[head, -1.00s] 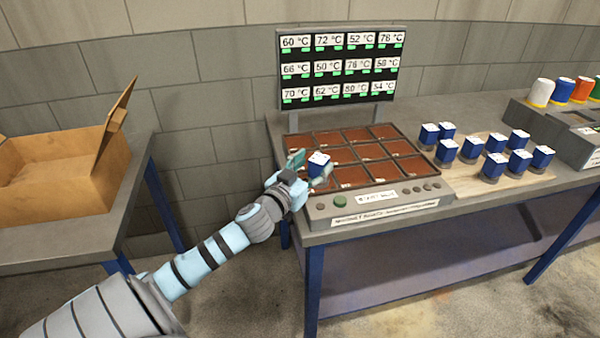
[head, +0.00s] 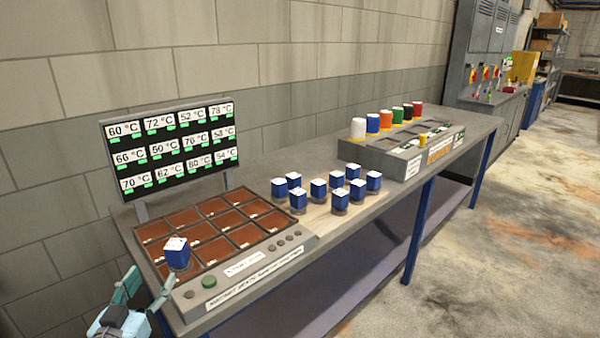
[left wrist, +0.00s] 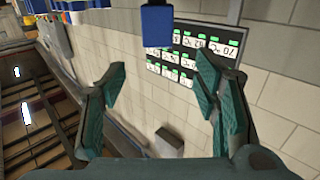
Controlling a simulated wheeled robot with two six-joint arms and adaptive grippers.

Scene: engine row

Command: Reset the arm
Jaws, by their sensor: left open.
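My left gripper (head: 146,290) is at the lower left of the head view, at the front left corner of the heating plate (head: 222,262). Its fingers are spread with nothing between them. In the left wrist view the open left gripper (left wrist: 160,85) shows its two teal fingers well apart. A blue block with a white top (head: 177,254) stands upright on the plate's front left cell, just beyond the fingers and apart from them. A blue block also shows at the top of the left wrist view (left wrist: 157,25). My right gripper is in neither view.
A temperature display (head: 172,150) stands behind the plate. Several blue blocks stand on a wooden board (head: 318,222) to its right. Farther right is a grey rack (head: 385,160) with coloured cups. The other cells of the plate are empty.

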